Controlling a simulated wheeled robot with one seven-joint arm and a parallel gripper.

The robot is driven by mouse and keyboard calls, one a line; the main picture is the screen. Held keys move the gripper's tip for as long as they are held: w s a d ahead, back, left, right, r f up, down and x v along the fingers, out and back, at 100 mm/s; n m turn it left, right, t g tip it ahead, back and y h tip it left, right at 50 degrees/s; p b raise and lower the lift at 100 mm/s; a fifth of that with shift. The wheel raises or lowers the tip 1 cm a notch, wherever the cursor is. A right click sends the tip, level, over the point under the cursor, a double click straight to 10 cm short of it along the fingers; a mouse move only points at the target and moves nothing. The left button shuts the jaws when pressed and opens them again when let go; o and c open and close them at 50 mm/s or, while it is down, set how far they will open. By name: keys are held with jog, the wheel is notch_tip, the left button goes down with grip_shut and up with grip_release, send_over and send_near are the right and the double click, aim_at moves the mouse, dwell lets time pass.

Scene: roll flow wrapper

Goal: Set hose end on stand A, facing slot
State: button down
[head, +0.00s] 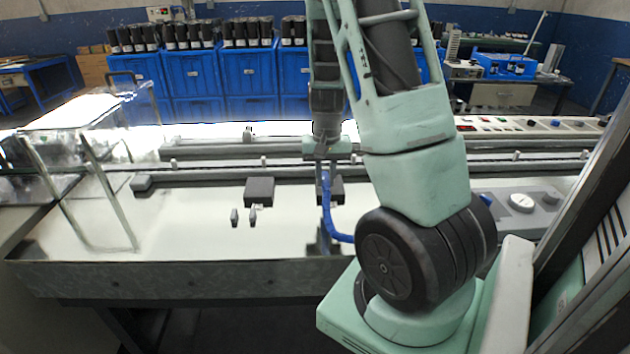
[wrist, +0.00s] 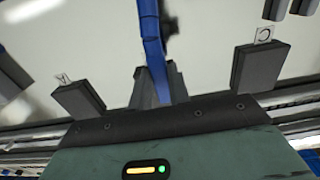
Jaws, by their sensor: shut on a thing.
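My gripper (head: 326,152) points down over the white worktop and is shut on the blue hose. In the wrist view the blue hose (wrist: 152,45) runs up between the grey fingers (wrist: 158,88). In the head view the hose (head: 330,218) hangs from the gripper and curves right, behind my arm. Two dark block stands lie on either side of the gripper. One (head: 260,190) is left of it and shows on the right in the wrist view (wrist: 262,66). The other (head: 337,190) is partly behind the hose and shows on the left in the wrist view (wrist: 80,99).
Two small dark pieces (head: 243,217) stand on the worktop left of the hose. Grey rails (head: 230,175) run across behind the stands. A clear guard (head: 85,180) stands at the left. A grey gauge panel (head: 520,207) is at the right. The front-left worktop is clear.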

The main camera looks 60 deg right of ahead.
jog(key=shift+s+d+b, duration=0.65)
jog(key=shift+s+d, duration=1.5)
jog(key=shift+d, duration=1.05)
jog(key=shift+s+d+b, duration=0.7)
jog(key=shift+s+d, duration=1.5)
jog(key=shift+d, duration=1)
jog(key=shift+s+d+b, duration=0.65)
jog(key=shift+s+d, duration=1.5)
jog(key=shift+d, duration=1.05)
jog(key=shift+f, duration=0.15)
jog(key=shift+f+b, duration=1.4)
jog(key=shift+f, duration=0.6)
jog(key=shift+f, duration=0.4)
jog(key=c, duration=1.2)
grip_release()
jog(key=shift+c, duration=0.2)
jog(key=shift+r, duration=0.1)
